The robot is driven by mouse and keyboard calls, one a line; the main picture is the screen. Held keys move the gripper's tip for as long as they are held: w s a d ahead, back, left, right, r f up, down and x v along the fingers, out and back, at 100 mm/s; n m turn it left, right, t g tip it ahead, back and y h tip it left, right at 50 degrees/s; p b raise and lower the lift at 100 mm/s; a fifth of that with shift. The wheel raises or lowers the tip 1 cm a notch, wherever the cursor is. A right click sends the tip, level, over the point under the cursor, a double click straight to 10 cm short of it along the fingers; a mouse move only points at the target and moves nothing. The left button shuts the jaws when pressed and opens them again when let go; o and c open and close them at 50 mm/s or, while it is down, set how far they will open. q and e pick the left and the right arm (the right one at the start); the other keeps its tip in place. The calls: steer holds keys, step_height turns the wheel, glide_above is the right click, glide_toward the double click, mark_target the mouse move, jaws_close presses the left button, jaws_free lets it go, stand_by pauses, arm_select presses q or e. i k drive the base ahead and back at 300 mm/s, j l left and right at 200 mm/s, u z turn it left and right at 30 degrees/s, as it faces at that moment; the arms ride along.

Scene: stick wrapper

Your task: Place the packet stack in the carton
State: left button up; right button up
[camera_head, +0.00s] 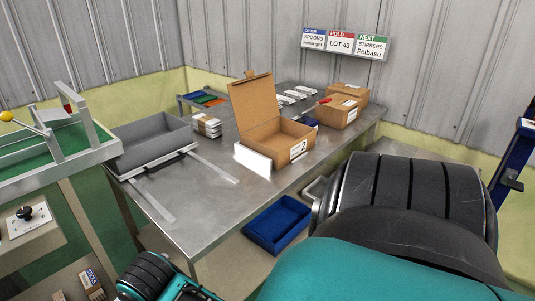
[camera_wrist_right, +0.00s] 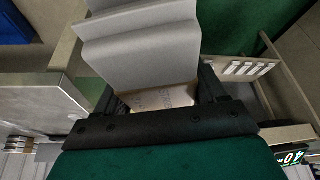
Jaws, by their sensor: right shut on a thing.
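The open brown carton (camera_head: 291,146) stands on the steel table with its lid raised at the back. A white piece (camera_head: 252,160) is at its front left side. In the right wrist view my right gripper (camera_wrist_right: 158,92) is shut on a pale packet stack (camera_wrist_right: 160,98) with faint print, lying between the fingers. A grey folded sheet or tray (camera_wrist_right: 140,35) covers much of it from above. The right gripper is hidden in the head view behind my large arm links. My left gripper is not in view; only part of that arm shows at the lower left.
On the table (camera_head: 205,215) are a grey tray (camera_head: 155,143), another small packet stack (camera_head: 207,125) and closed boxes (camera_head: 338,112) at the back right. A blue bin (camera_head: 278,223) sits below the front edge. The table's front left is clear.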

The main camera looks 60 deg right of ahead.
mark_target(279, 149)
steer(key=k+l, duration=0.15)
steer(key=l, duration=0.2)
steer(key=k+l, duration=0.15)
steer(key=l, duration=0.2)
steer(key=k+l, duration=0.1)
steer(key=l, duration=0.9)
steer(key=k+l+z, duration=0.1)
steer(key=l, duration=0.45)
steer(key=k, duration=0.05)
